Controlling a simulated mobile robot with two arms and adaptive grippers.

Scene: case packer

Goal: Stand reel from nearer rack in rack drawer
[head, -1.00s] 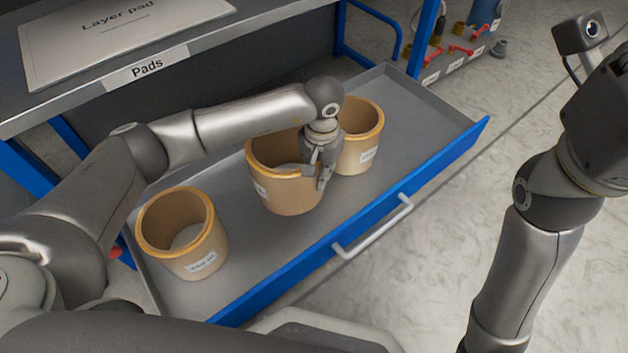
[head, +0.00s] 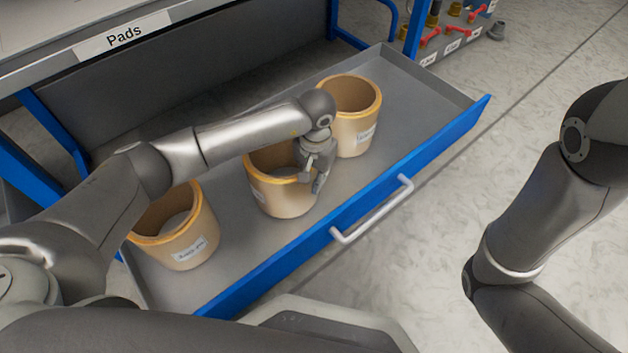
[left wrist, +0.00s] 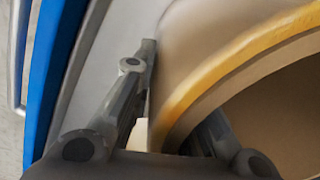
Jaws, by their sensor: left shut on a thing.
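Three tan, open-topped round reels with yellow-orange rims are in the pulled-out grey drawer (head: 425,115). The left reel (head: 190,240) and the right reel (head: 358,130) stand upright, with white labels. My left gripper (head: 316,178) is shut on the wall of the middle reel (head: 280,198), at its right side. The middle reel is upright between the other two and appears to rest on the drawer floor. In the left wrist view, one finger lies outside the wall of the held reel (left wrist: 185,50) and the other is inside, partly hidden. My right gripper is out of view.
The drawer has a blue front (head: 440,150) with a grey handle (head: 372,212). A grey shelf labelled "Pads" (head: 124,36) overhangs the back. Drawer floor is free at the far right end. A tool board (head: 455,35) stands beyond.

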